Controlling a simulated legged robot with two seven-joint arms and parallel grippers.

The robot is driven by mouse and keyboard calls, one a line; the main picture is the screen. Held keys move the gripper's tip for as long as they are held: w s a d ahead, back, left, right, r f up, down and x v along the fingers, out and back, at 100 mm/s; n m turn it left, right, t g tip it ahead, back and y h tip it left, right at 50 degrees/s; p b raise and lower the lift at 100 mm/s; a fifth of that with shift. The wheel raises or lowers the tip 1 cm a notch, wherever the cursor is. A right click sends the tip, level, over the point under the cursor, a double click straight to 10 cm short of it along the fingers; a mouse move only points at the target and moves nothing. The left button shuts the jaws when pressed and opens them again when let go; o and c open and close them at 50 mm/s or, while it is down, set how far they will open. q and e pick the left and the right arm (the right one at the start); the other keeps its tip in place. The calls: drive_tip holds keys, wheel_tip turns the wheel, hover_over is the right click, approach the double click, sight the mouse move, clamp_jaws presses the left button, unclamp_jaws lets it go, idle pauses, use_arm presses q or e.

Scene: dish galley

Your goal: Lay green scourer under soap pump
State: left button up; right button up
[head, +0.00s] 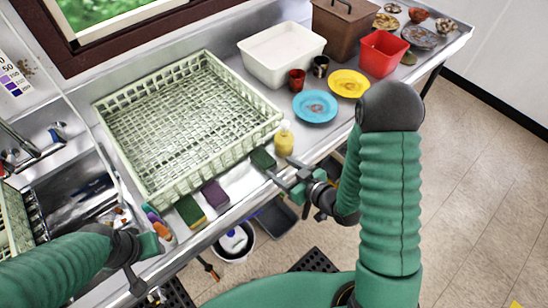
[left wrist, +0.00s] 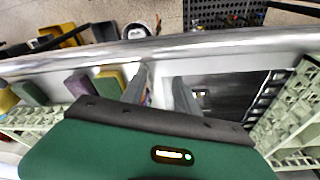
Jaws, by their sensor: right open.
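The yellow soap pump (head: 284,141) stands upright on the counter near the front edge, right of the rack. The dark green scourer (head: 262,158) lies just left of it, apart from or barely touching it. Both show at the left of the left wrist view, the pump (left wrist: 8,98) and the scourer (left wrist: 31,93). My right gripper (head: 285,179) is open at the counter's edge, just in front of the scourer and pump; its fingers look empty. My left gripper (head: 146,290) is over the front edge at lower left, its fingers apart and empty in the left wrist view (left wrist: 160,88).
A purple block (head: 215,194) and a green-and-yellow sponge (head: 190,210) lie along the front edge. The pale dish rack (head: 160,195) fills the counter behind. A blue plate (head: 315,106) and yellow plate (head: 349,83) lie beyond the pump. The sink (head: 70,200) is at left.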

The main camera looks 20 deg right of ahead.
drive_tip(key=s+r+m+g+h, duration=0.4)
drive_tip(key=s+r+g, duration=0.1)
drive_tip(key=s+g, duration=0.5)
drive_tip(key=s, duration=0.2)
drive_tip(key=shift+s+h, duration=0.3)
drive_tip(key=shift+a+r, duration=0.15)
drive_tip(key=shift+a, duration=0.05)
